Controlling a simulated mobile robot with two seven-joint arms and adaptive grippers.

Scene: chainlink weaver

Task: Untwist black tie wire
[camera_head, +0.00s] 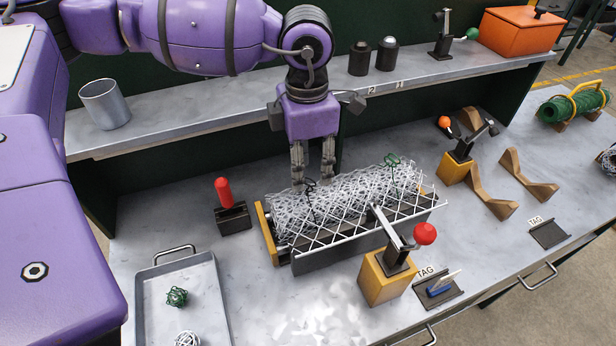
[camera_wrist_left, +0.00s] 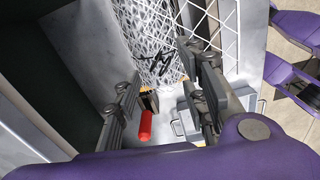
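The black tie wire (camera_head: 310,187) is a small dark twist near the left end of the chain-link roll (camera_head: 350,195). It also shows in the left wrist view (camera_wrist_left: 163,66) as a tangled black loop on the mesh. My left gripper (camera_head: 312,180) points down just above the roll, close to the black tie wire. Its two fingers are apart, with nothing seen between them. In the left wrist view the fingers (camera_wrist_left: 163,98) stand on either side of the wire's column. A green tie wire (camera_head: 392,162) sits toward the right of the roll. My right gripper is not seen.
The roll lies in a dark cradle with a wooden end plate (camera_head: 265,233). A red-knobbed clamp on a yellow block (camera_head: 387,277) stands in front. A red-handled tool (camera_head: 224,193) is at left. A metal tray (camera_head: 156,297) holds green and white wire tangles. A shelf (camera_head: 225,112) runs behind.

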